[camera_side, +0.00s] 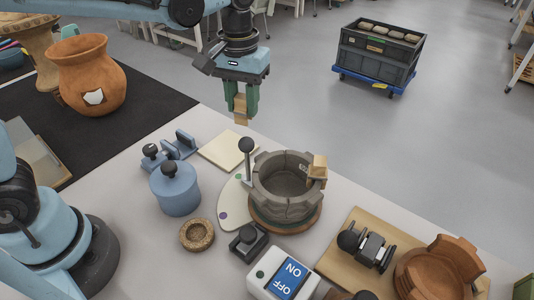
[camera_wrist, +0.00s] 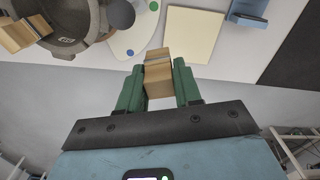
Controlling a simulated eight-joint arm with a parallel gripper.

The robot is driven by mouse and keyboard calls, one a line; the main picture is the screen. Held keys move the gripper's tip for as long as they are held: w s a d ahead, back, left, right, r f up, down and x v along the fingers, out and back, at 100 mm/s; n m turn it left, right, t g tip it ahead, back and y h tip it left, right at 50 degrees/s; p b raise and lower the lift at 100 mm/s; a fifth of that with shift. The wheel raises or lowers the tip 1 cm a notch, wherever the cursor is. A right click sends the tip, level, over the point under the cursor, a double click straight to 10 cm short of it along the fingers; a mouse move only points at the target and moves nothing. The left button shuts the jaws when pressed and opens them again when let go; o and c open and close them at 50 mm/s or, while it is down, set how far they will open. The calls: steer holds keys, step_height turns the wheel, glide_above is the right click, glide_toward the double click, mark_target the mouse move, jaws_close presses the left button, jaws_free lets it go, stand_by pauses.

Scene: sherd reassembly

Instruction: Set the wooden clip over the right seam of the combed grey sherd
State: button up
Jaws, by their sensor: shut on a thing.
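My gripper (camera_side: 240,98) is shut on a wooden clip (camera_side: 240,115), held in the air above the table's back edge. The clip also shows between the green fingers in the wrist view (camera_wrist: 157,74). The grey vessel (camera_side: 283,196), built from sherds with visible seams, sits on a round brown base, in front and to the right of my gripper. A second wooden clip (camera_side: 317,168) sits over the vessel's right rim; it shows at the left in the wrist view (camera_wrist: 15,34). I cannot tell which sherd is the combed one.
A black-knobbed post (camera_side: 247,146) stands close behind the vessel on a pale plate with coloured dots. A cream tile (camera_side: 226,150), blue lidded pot (camera_side: 177,190), cork ring (camera_side: 197,235), switch box (camera_side: 283,275) and board with brown sherds (camera_side: 440,265) surround it.

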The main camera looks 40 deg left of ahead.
steer(key=d+f+n, duration=0.1)
steer(key=d+n, duration=0.2)
steer(key=d, duration=0.7)
steer(key=shift+s+d+f+n, duration=0.15)
steer(key=shift+d+f+n, duration=0.15)
steer(key=shift+d+n, duration=0.1)
steer(key=shift+f, duration=0.75)
stand_by(1.8)
steer(key=o, duration=0.8)
stand_by(0.5)
steer(key=shift+r, duration=2.25)
